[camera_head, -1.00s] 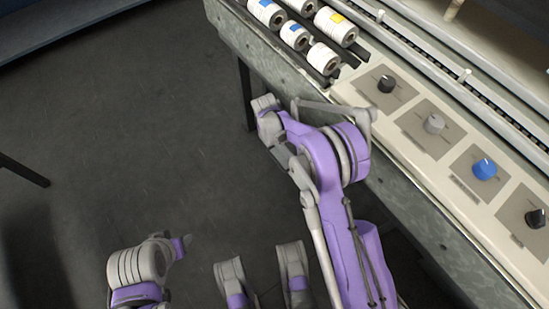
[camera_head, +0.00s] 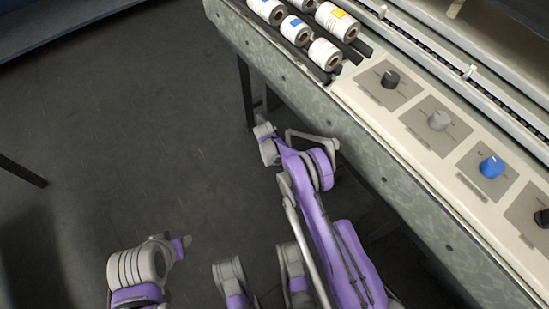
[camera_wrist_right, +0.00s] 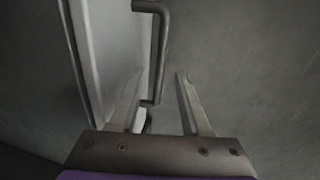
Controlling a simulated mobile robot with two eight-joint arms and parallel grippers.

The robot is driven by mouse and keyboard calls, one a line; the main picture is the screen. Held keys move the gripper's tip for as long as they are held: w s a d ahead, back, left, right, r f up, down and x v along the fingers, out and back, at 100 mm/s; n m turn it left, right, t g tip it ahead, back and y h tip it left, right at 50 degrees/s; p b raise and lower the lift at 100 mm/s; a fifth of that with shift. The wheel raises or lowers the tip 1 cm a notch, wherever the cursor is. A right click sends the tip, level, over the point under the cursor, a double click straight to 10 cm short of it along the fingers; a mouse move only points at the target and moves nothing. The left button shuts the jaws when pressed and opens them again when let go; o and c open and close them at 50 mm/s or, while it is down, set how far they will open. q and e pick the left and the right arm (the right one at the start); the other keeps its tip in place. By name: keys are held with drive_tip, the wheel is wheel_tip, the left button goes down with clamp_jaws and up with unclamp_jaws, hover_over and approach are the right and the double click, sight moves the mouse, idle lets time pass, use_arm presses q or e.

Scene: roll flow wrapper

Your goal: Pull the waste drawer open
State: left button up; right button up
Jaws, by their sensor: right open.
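In the right wrist view, a dark grey bar handle (camera_wrist_right: 161,58) stands out from a pale panel (camera_wrist_right: 112,50), which looks like the waste drawer's front. My right gripper (camera_wrist_right: 155,88) is open. The handle's lower end lies between its two fingers in the picture, nearer the left finger; I cannot tell whether they touch. In the head view my right arm reaches down beside the machine, and I cannot make out the fingers or the drawer there. Parts of my left arm show at the bottom left, without a clear view of its gripper.
The machine's long side wall (camera_head: 365,165) runs diagonally beside my right arm. On top are several white rolls (camera_head: 337,22) and several knobs, one of them blue (camera_head: 492,167). A dark leg (camera_head: 245,90) stands below the edge.

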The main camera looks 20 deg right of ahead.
drive_tip(key=shift+d+f, duration=0.15)
drive_tip(key=shift+f, duration=0.55)
clamp_jaws()
idle(1.0)
